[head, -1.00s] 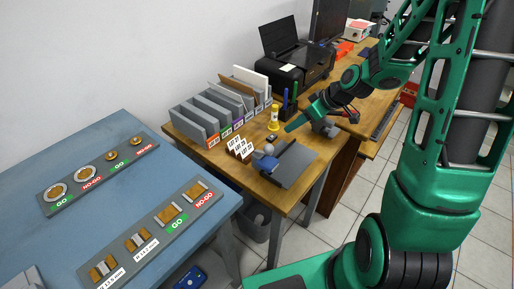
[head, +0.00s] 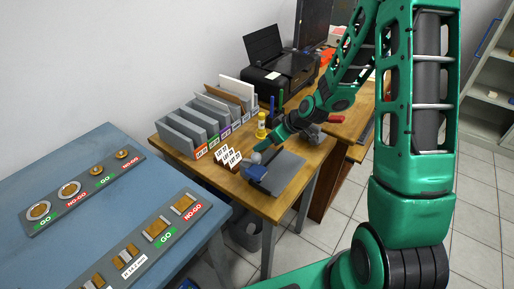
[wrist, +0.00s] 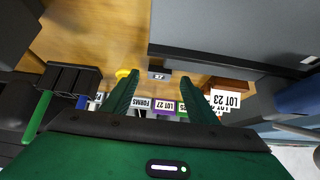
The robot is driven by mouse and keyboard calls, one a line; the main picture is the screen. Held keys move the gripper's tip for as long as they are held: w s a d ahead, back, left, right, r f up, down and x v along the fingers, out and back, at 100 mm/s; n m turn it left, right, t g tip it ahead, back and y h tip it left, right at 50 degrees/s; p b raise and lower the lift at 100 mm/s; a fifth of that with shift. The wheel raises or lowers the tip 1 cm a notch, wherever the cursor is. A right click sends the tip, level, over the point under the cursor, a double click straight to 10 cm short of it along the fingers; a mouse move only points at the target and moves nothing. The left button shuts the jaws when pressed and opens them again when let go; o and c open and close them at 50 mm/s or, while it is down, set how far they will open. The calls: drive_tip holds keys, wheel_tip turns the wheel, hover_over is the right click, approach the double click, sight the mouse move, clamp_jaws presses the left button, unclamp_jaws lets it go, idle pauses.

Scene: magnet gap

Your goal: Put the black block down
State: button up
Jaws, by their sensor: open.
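A small dark block (wrist: 158,76) with a pale label on its face is on the wooden table in the wrist view. It shows between and just beyond my fingertips, with clear space on both sides. My gripper (wrist: 160,84) is open, its two green fingers apart and empty. In the head view my gripper (head: 264,147) is low over the wooden table (head: 240,189), by the yellow bottle. I cannot make out the block there; the gripper seems to hide it.
A yellow bottle (head: 261,126), grey sorting bins (head: 190,130) and a printer (head: 275,77) are behind. The blue table (head: 95,165) with gauge boards is left.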

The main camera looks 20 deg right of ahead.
drive_tip(key=shift+x, duration=0.9)
drive_tip(key=c, duration=1.3)
drive_tip(key=shift+o, duration=0.2)
drive_tip(key=shift+r, duration=0.1)
